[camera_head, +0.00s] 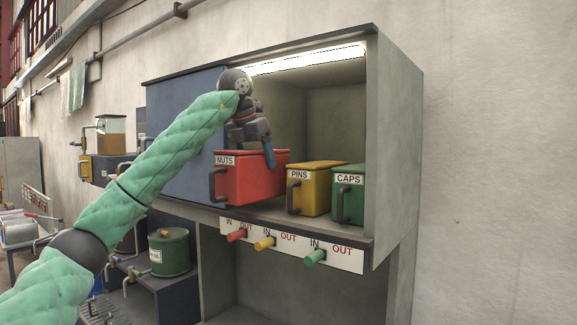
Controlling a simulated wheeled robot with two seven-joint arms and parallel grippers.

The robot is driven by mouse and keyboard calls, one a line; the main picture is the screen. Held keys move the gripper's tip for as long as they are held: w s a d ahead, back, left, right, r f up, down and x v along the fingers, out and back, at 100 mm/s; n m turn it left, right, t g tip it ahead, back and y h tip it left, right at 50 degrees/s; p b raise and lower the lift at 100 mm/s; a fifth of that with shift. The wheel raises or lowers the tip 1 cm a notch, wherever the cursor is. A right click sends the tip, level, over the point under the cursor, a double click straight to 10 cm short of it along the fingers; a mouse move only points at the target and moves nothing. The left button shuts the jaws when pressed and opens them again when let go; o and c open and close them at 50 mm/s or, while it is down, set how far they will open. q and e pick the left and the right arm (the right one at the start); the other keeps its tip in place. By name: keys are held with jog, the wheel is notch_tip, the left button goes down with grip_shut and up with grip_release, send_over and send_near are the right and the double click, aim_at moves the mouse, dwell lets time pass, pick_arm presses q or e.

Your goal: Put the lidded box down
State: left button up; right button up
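A red lidded box labelled NUTS (255,182) is at the left of the lit cabinet opening, with a black handle on its front. A yellow PINS box (313,193) and a green CAPS box (348,198) stand to its right on the cabinet shelf (290,213). My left gripper (268,156) points down at the red box's lid, with one blue finger showing. Its other finger is hidden, so I cannot tell whether it grips the box. Whether the red box's base touches the shelf is unclear. My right gripper is out of view.
A blue-grey sliding panel (180,135) covers the cabinet's left side. Red, yellow and green knobs (264,243) stick out below the shelf by IN/OUT labels. A green lidded can (170,255) stands at lower left. The space below the cabinet looks empty.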

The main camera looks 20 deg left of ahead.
aim_at(288, 154)
pick_arm(q)
jog(key=w+d+f+p, duration=0.1)
jog(key=w+d+p, duration=0.1)
jog(key=w, duration=0.5)
jog(key=w+d+f+p, duration=0.2)
jog(key=w+d+p, duration=0.1)
jog(key=w, duration=0.4)
jog(key=shift+f, duration=0.3)
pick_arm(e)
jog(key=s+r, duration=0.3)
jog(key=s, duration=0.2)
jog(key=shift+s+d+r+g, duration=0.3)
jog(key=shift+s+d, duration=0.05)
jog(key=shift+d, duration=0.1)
pick_arm(q)
jog(key=shift+f, duration=0.1)
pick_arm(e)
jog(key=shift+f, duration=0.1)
